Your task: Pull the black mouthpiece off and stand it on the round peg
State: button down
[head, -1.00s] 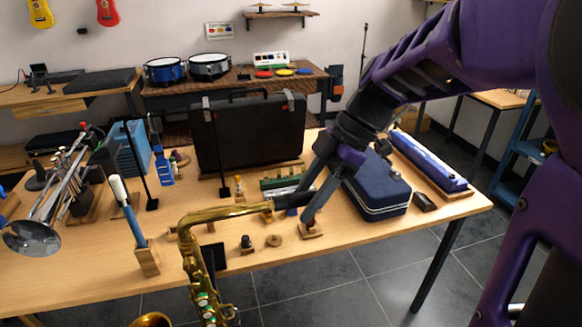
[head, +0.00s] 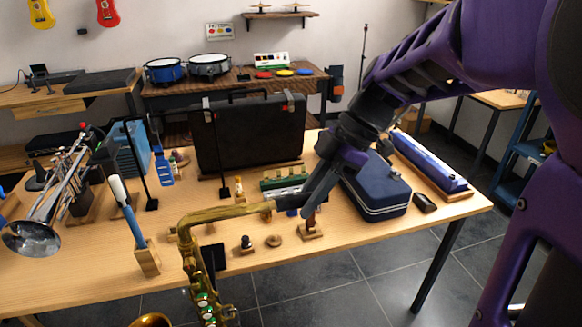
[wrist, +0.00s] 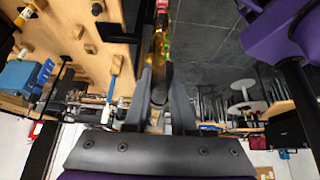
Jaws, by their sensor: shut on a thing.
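A brass saxophone (head: 190,262) stands at the table's front edge, its neck (head: 235,210) running right to the black mouthpiece (head: 283,203). My gripper (head: 306,203) is shut on the mouthpiece's right end, from above and the right. In the wrist view my gripper (wrist: 163,72) has its two fingers on either side of the dark mouthpiece (wrist: 162,84), in line with the brass neck (wrist: 158,45). The mouthpiece still meets the neck. A small round wooden piece (head: 274,240) lies on the table below the mouthpiece; whether it is the round peg is too small to tell.
A small black part on a wooden base (head: 247,244) and a wooden stand (head: 311,232) flank the round piece. A blue case (head: 378,190) stands right of my gripper, a large black case (head: 248,135) behind. A block with a blue brush (head: 148,262) stands left.

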jog(key=shift+w+d, duration=0.1)
jog(key=shift+d, duration=0.4)
dwell(0.4)
jog(key=shift+w+d+b, duration=0.1)
jog(key=shift+w+d, duration=0.1)
jog(key=shift+d, duration=0.5)
jog(key=shift+w+d+b, duration=0.15)
jog(key=shift+w+d, duration=0.1)
jog(key=shift+d, duration=0.45)
jog(key=shift+w+d+b, duration=0.1)
jog(key=shift+w+d, duration=0.1)
jog(key=shift+d, duration=0.5)
